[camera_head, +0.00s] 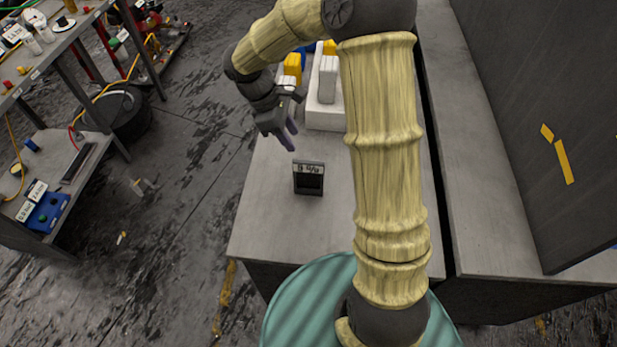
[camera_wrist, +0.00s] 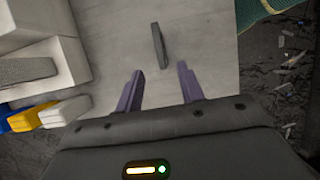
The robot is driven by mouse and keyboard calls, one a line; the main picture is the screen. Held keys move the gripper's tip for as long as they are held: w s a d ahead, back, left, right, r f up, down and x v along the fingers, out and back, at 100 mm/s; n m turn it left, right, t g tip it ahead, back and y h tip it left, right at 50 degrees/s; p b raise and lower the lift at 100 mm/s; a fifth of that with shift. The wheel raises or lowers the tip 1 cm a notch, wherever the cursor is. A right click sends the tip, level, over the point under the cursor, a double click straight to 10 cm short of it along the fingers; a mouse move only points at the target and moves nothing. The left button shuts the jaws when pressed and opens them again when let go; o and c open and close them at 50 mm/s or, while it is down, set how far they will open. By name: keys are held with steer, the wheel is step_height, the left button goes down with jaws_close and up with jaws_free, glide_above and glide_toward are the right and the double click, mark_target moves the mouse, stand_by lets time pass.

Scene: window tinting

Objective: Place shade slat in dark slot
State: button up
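A small dark upright block with a pale label along its top and a darker recessed face (camera_head: 308,180) stands on the grey bench. It looks like the dark slot. In the wrist view a thin dark piece (camera_wrist: 158,46), apparently the same block, lies beyond my fingertips. A pale grey slab (camera_head: 328,80) stands in a white holder (camera_head: 325,119); I cannot tell whether it is the shade slat. A grey textured top shows in the wrist view (camera_wrist: 26,70). My gripper (camera_head: 288,138) is above the bench, behind the dark block. Its purple fingers (camera_wrist: 160,70) are apart with nothing between them.
Yellow (camera_head: 292,66) and blue blocks stand beside the white holder at the bench's far end. Yellow (camera_wrist: 24,119) and white (camera_wrist: 66,112) pieces show beside my gripper. The bench's near part (camera_head: 290,230) is clear. A dark panel (camera_head: 545,120) rises at the right.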

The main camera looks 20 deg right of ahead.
glide_toward(311, 170)
steer(key=x, duration=0.5)
steer(key=shift+w+d+p, duration=0.15)
steer(key=shift+w+p, duration=0.05)
steer(key=shift+p, duration=0.2)
steer(key=shift+d+f, duration=0.1)
steer(key=shift+f, duration=0.25)
steer(key=shift+p+x, duration=0.6)
steer(key=shift+x, duration=2.05)
steer(key=shift+w, duration=0.15)
jaws_close()
